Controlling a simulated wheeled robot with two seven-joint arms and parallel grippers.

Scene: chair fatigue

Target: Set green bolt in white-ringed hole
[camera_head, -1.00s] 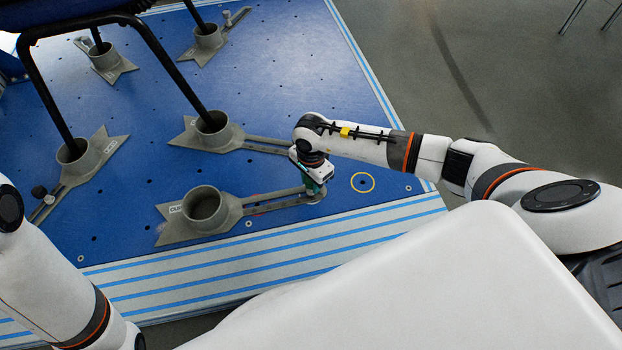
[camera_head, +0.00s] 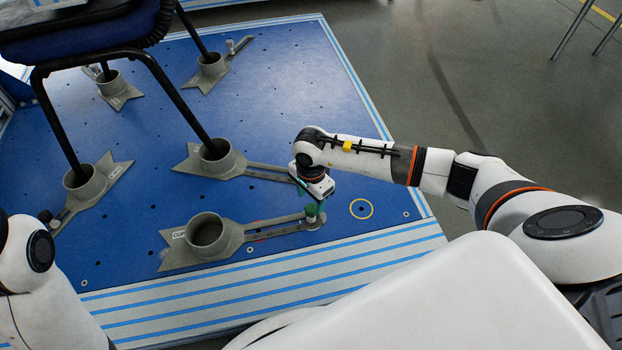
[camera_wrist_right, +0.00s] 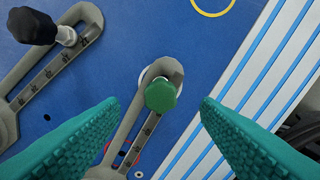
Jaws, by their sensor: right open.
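The green bolt (camera_wrist_right: 161,95) stands in the slotted arm of a grey cup clamp (camera_wrist_right: 125,150), near the arm's rounded end. Part of a white ring (camera_wrist_right: 145,76) shows on the blue board at that end; the hole is hidden. My right gripper (camera_wrist_right: 160,104) is open, its teal fingers on either side of the bolt and apart from it. In the head view, my right gripper (camera_head: 316,208) is above the slotted end of the front clamp (camera_head: 206,232). Only part of my left arm shows; its gripper is out of view.
A yellow-ringed spot (camera_head: 361,208) lies on the blue board (camera_head: 285,100) right of my right gripper. A second slotted clamp with a dark knob (camera_wrist_right: 32,26) is close by. Chair legs (camera_head: 185,105) stand in cups behind. The board's striped edge (camera_head: 270,290) is in front.

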